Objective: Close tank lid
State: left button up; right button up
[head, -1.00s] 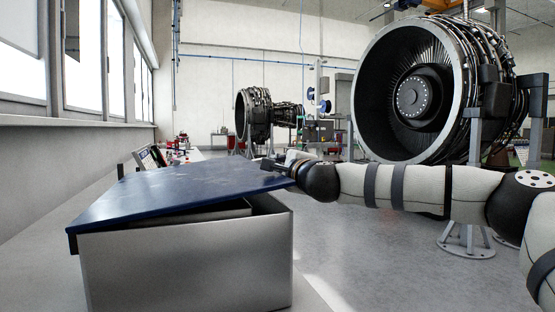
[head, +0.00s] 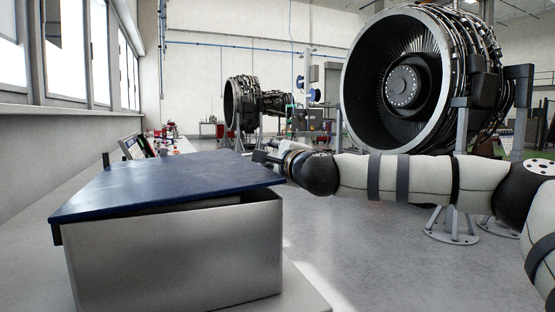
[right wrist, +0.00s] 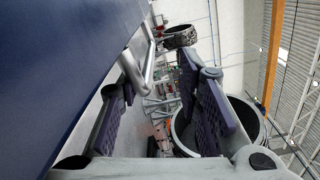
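The tank (head: 175,258) is a grey metal box on the bench at the lower left of the head view. Its dark blue lid (head: 165,183) lies over it, tilted, with a dark gap under the lid's right side. The lid also fills the left of the right wrist view (right wrist: 55,60). My right gripper (head: 258,157) is at the lid's far right edge. In the right wrist view its two padded fingers (right wrist: 160,110) are apart with nothing between them, and the lid is beside them. Whether it touches the lid is unclear. My left gripper is not in view.
The bench (head: 30,220) runs along the windowed wall, with a tilted screen (head: 137,146) and small items behind the tank. A large turbofan (head: 415,80) on a stand is at the right, a smaller engine (head: 245,103) farther back. Open floor lies between.

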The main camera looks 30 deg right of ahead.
jog(key=s+a, duration=0.1)
jog(key=s, duration=0.7)
jog(key=shift+s+a, duration=0.4)
